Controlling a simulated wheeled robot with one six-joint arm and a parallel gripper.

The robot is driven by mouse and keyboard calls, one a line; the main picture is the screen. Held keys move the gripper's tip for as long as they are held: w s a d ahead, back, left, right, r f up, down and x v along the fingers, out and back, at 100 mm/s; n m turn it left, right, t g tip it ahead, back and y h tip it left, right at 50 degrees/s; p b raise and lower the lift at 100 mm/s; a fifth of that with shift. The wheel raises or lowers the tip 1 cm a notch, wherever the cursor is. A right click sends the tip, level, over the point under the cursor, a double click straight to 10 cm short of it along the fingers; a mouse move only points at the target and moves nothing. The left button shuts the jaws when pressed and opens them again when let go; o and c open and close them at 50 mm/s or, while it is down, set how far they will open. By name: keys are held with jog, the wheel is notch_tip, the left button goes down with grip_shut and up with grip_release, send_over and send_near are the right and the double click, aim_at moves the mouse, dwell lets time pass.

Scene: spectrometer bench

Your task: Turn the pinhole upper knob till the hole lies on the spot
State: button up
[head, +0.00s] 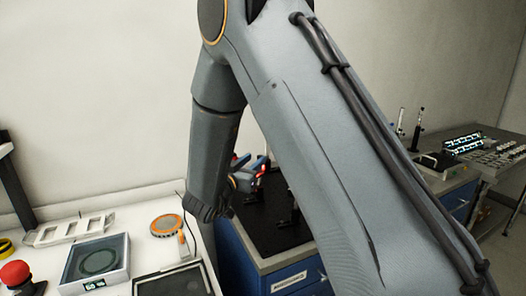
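My arm fills the middle of the head view and covers much of the bench. The end of my arm, with what looks like my gripper (250,172), shows small and partly hidden behind the arm links, above a black breadboard (258,232) on a blue cabinet. Red and blue parts show there, but I cannot tell whether the fingers are open or shut, or touching anything. A dark post (293,212) stands on the breadboard beside my arm. I cannot make out the pinhole, its upper knob or the light spot.
At the left a white bench holds a red button (15,273), a boxed instrument with a round window (95,262), an orange-rimmed disc (167,225), a dark-topped tray (176,284) and a pale rack (70,229). At the far right stands a metal table (497,165) with small items.

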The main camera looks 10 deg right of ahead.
jog(key=p+x, duration=0.2)
jog(key=x, duration=0.6)
jog(key=shift+s+d+p, duration=0.15)
jog(key=shift+s+p, duration=0.05)
jog(key=shift+p, duration=0.15)
grip_shut()
